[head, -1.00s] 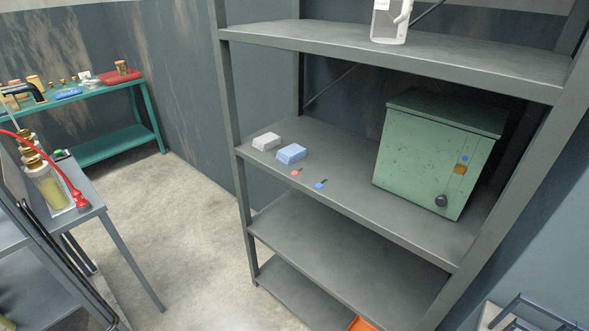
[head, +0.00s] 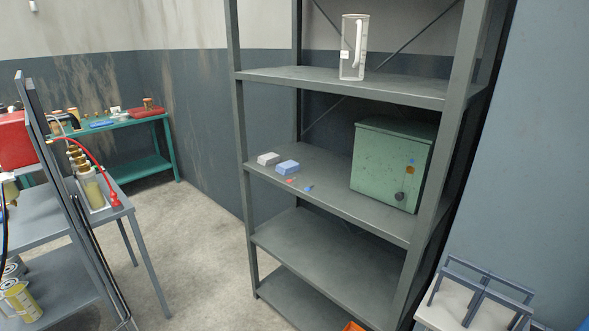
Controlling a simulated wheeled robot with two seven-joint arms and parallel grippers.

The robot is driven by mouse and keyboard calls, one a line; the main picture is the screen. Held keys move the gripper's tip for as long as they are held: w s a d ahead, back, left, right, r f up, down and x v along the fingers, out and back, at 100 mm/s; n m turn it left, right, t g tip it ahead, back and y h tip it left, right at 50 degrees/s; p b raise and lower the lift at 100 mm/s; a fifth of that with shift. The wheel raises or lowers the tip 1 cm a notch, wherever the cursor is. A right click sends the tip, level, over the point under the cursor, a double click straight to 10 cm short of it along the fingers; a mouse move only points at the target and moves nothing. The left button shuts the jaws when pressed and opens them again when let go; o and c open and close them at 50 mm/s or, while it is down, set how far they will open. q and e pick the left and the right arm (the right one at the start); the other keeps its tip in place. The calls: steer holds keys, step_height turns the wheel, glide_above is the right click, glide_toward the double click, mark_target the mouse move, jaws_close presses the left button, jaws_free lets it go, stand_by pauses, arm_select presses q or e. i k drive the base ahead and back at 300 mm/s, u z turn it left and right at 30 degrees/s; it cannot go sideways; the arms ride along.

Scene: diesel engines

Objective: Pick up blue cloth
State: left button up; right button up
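A blue folded cloth (head: 287,167) lies on the middle shelf of the grey rack, near its left front edge. A white folded cloth (head: 268,158) of similar shape lies just left of it. Neither of my grippers shows in the head view, so I cannot see whether they are open or shut.
The grey shelf rack (head: 348,191) also holds a green metal box (head: 388,168) to the right and a clear jug (head: 354,48) above. Small red and blue items lie by the cloth. A grey table (head: 125,205) stands left; floor between is clear.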

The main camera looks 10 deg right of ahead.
mark_target(287, 167)
steer(key=z, duration=0.55)
steer(key=i, duration=0.7)
steer(key=z, duration=0.4)
